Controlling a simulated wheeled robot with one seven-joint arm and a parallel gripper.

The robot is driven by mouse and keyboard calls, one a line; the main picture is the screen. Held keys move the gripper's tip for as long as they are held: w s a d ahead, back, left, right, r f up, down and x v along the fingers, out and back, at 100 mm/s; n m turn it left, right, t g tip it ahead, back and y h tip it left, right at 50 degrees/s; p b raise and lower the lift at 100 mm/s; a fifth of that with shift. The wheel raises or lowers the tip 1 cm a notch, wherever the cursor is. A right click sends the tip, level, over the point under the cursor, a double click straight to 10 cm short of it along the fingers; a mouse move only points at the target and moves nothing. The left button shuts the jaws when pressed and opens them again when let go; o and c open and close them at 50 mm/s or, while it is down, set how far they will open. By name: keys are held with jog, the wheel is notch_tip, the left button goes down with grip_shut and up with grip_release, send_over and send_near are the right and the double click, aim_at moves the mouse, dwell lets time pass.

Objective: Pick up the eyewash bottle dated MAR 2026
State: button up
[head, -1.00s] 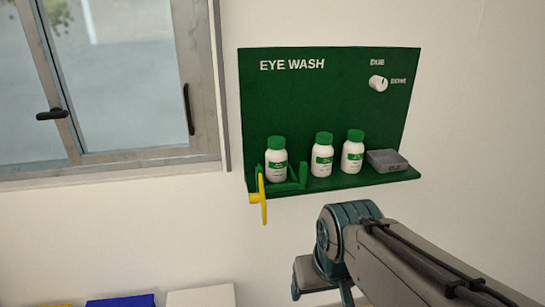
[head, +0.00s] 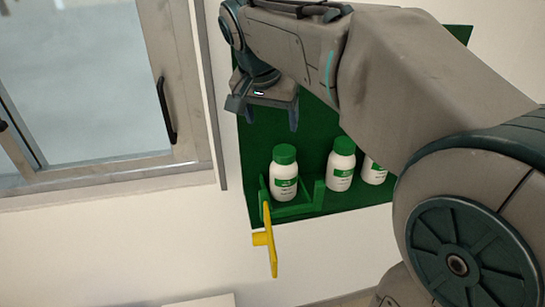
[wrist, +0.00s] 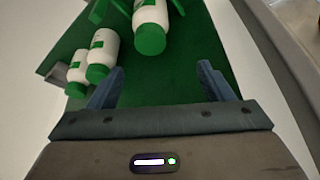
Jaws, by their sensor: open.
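Three white eyewash bottles with green caps and green label bands stand on the green shelf. The left bottle (head: 284,172) sits in a green cradle (head: 300,207). The middle bottle (head: 341,165) and the right bottle (head: 373,172) stand beside it, the right one partly hidden by my arm. Their date print is too small to read. My gripper (head: 268,112) is open and empty, above the left bottle and apart from it. In the wrist view, the cradle bottle (wrist: 150,28) lies ahead of my open fingers, with the other two (wrist: 102,52) (wrist: 77,72) to the left.
A yellow lever (head: 265,240) sticks out at the shelf's front left. The green back panel (head: 315,140) rises behind the bottles, mostly covered by my arm. A window with a dark handle (head: 165,110) is on the left. The wall below the shelf is clear.

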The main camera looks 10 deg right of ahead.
send_over(284, 151)
jog(key=s, duration=0.1)
jog(key=f, duration=0.6)
jog(key=shift+a+p, duration=0.25)
jog(key=shift+p, duration=0.05)
jog(key=shift+w+a+f, duration=0.1)
jog(key=shift+f, duration=0.4)
jog(key=shift+s+p+x, duration=0.15)
jog(key=shift+p+x, duration=0.3)
jog(key=shift+x, duration=0.85)
jog(key=shift+s+p+x, duration=0.15)
jog(key=shift+p+x, duration=0.3)
jog(key=shift+x, duration=0.85)
jog(key=shift+a+f, duration=0.1)
grip_shut()
